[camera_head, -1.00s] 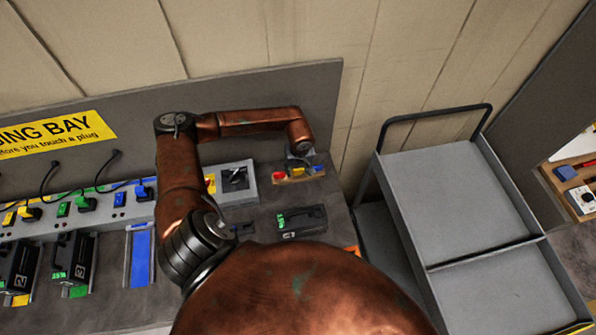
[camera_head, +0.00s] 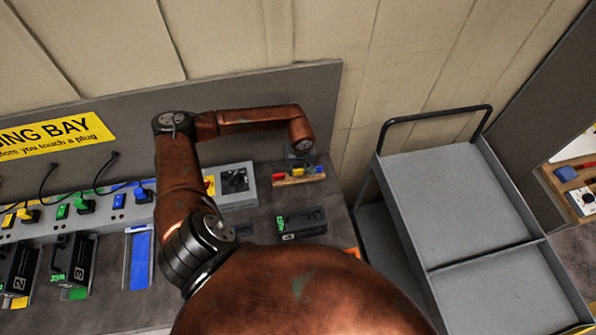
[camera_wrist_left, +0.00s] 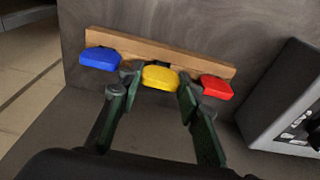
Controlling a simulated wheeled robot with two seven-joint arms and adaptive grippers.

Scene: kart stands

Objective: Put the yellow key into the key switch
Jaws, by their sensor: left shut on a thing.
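The yellow key (camera_wrist_left: 160,78) stands in a wooden rack (camera_wrist_left: 215,63), between a blue key (camera_wrist_left: 100,61) and a red key (camera_wrist_left: 216,88). My left gripper (camera_wrist_left: 158,82) is shut on the yellow key, one finger at each side of its head. The key is still at the rack; its lower part is hidden. In the head view the rack (camera_head: 305,180) stands at the bench's right end, below my left gripper (camera_head: 298,160). A grey box with a dark panel (camera_head: 235,181), which looks like the key switch, is left of the rack. My right gripper is not in view.
The grey box's end (camera_wrist_left: 285,105) stands close on the right in the wrist view. A black battery-like unit (camera_head: 302,223) lies on the bench in front of the rack. Plugs and cables (camera_head: 85,203) line the left. A grey cart (camera_head: 455,205) stands right of the bench.

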